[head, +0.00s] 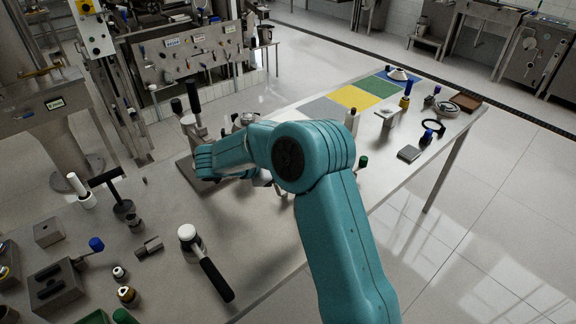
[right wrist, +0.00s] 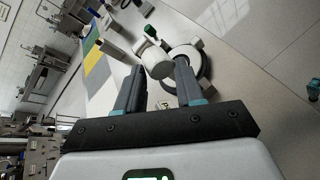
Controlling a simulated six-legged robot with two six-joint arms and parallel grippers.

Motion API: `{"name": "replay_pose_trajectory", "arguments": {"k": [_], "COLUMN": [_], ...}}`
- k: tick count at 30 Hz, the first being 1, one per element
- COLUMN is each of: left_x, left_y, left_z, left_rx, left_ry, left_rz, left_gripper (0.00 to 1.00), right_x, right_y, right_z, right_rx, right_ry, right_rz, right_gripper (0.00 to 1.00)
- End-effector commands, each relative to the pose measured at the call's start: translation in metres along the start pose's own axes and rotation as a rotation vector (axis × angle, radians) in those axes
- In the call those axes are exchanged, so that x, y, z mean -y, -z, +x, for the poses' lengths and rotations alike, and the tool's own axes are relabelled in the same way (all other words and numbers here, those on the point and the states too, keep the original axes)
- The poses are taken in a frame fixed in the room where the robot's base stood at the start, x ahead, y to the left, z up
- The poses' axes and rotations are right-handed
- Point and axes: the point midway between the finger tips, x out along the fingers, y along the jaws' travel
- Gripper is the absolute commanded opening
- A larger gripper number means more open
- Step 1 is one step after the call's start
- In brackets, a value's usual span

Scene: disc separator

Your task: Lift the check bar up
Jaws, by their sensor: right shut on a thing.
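My right gripper (right wrist: 158,84) is shut on a pale cylindrical bar (right wrist: 157,62), which shows between its two dark fingers in the right wrist view. I take this to be the check bar; its lower part is hidden. A round grey ring-shaped part (right wrist: 202,66) stands right behind the right finger. A pale fitting with upright black handles (head: 193,97) stands just beyond the arm. My left gripper is not in view.
The steel table (head: 250,255) carries a black-handled tool (head: 213,275), a T-handled tool (head: 121,204) and small blocks on the near left. Yellow (head: 354,97) and green (head: 380,86) mats, a green-capped piece (head: 362,163) and several small parts stand to the right.

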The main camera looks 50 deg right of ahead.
Motion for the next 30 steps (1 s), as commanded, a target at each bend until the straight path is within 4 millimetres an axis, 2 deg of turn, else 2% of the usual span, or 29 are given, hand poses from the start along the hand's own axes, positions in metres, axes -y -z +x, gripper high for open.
{"name": "replay_pose_trajectory", "arguments": {"k": [1,4,5,6,23,26,30], "left_x": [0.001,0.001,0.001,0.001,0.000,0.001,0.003], "left_y": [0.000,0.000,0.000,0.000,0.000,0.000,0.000], "left_z": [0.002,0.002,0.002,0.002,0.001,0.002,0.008], "left_rx": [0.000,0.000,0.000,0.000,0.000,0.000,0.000], "left_ry": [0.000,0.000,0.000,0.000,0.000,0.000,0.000], "left_rz": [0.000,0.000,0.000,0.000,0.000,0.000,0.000], "left_gripper": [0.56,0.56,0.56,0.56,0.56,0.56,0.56], "right_x": [0.014,0.014,0.014,0.014,0.012,0.012,0.011], "right_y": [0.009,0.009,0.009,0.009,0.005,0.005,0.008], "right_z": [0.006,0.006,0.006,0.006,0.001,-0.006,-0.031], "right_rx": [-0.003,-0.003,-0.003,-0.003,0.001,0.002,-0.003], "right_ry": [0.037,0.037,0.037,0.037,0.034,0.032,0.029], "right_rz": [-0.029,-0.029,-0.029,-0.028,-0.020,-0.018,-0.017], "right_gripper": [0.00,0.00,0.43,0.56,0.56,0.56,0.56]}}
